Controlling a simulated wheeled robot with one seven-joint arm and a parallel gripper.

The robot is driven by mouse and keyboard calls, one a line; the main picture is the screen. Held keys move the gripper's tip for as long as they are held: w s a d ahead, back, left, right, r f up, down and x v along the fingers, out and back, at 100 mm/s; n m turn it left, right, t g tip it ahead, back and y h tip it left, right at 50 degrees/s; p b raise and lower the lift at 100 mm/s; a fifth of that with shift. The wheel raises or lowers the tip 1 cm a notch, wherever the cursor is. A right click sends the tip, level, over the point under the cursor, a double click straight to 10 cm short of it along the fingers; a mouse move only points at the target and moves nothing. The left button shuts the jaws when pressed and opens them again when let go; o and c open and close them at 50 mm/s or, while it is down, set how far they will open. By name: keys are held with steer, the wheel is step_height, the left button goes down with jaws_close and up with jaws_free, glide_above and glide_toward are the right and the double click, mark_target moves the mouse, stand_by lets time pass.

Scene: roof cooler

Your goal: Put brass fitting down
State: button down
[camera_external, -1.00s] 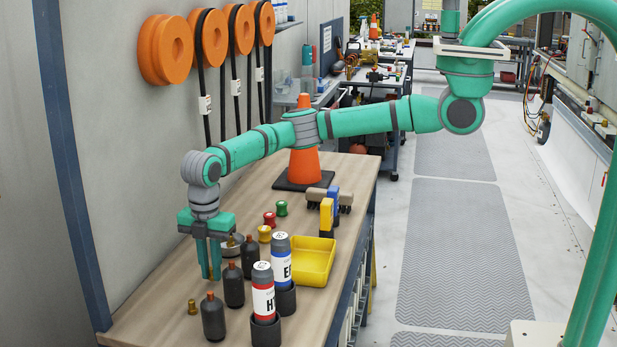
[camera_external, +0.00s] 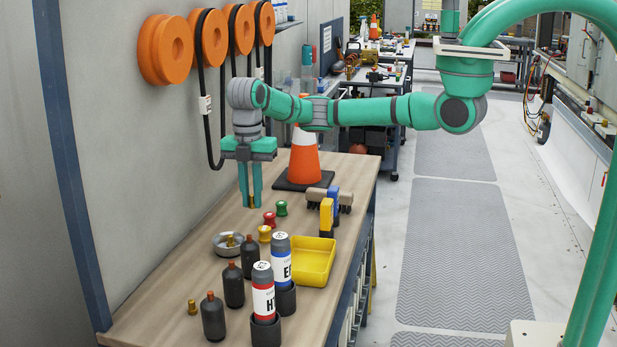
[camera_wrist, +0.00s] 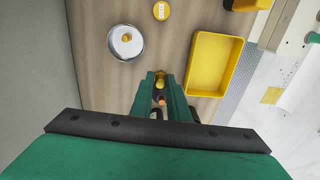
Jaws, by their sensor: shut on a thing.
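My gripper (camera_external: 250,203) is above the far part of the workbench, pointing down, with its fingers shut on a small brass fitting (camera_external: 251,201). The held fitting also shows between the fingertips in the wrist view (camera_wrist: 160,80). A second brass fitting (camera_external: 192,307) stands on the wood at the near left. Another brass piece (camera_external: 230,241) sits in a round metal dish (camera_external: 219,249), left of and nearer than my gripper. The dish also shows in the wrist view (camera_wrist: 113,50).
A yellow tray (camera_external: 325,262) is to the right. Red (camera_external: 269,219), green (camera_external: 282,208) and yellow (camera_external: 264,234) knobs stand near the gripper. Dark bottles (camera_external: 233,286) and labelled canisters (camera_external: 263,291) stand nearer. An orange cone (camera_external: 304,160) is behind.

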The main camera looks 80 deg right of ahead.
steer(key=s+d+r, duration=0.2)
steer(key=s+d, duration=0.3)
steer(key=d, duration=0.3)
glide_above(231, 235)
steer(key=f, duration=0.9)
steer(key=shift+s+a+f, duration=0.1)
steer(key=shift+s+f, duration=0.05)
steer(key=shift+s, duration=0.1)
steer(key=f, duration=0.3)
steer(key=shift+w, duration=0.3)
steer(key=shift+s+f, duration=0.1)
steer(key=shift+f, duration=0.2)
steer(key=shift+f, duration=0.15)
steer(key=c, duration=1.7)
jaws_free()
